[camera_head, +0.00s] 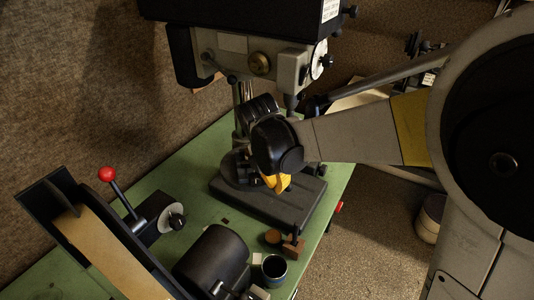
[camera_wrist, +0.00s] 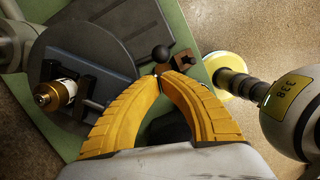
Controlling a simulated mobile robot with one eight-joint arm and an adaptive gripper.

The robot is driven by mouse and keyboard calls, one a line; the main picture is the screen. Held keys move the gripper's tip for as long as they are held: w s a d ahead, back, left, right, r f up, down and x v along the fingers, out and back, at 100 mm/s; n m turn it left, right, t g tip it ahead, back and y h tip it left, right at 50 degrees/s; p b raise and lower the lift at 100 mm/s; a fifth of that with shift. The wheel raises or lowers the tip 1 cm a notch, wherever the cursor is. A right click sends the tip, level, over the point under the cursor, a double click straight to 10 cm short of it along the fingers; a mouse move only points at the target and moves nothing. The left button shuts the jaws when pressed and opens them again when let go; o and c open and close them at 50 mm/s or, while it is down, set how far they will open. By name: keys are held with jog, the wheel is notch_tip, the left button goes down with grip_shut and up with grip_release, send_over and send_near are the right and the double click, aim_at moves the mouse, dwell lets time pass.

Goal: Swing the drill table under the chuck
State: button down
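The drill press stands on the green bench, with its chuck (camera_head: 291,101) under the head. In the wrist view the dark round drill table (camera_wrist: 95,42) is at the left and carries a clamp with a brass-coloured cylinder (camera_wrist: 55,95). In the head view my wrist hides most of the table. A black ball knob (camera_wrist: 160,53) shows just beyond the tips of my gripper (camera_wrist: 159,75). The yellow fingers are curved in and their tips nearly meet. I cannot tell whether a thin stem is between them. The gripper also shows above the drill base in the head view (camera_head: 277,182).
A wooden block (camera_head: 293,246) and a dark cup (camera_head: 274,268) stand on the green bench (camera_head: 200,165) in front of the drill base (camera_head: 265,205). A lever with a red knob (camera_head: 107,174) stands at the left. A yellow disc (camera_wrist: 231,78) shows beyond the bench edge.

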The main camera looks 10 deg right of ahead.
jog(key=shift+x, duration=0.75)
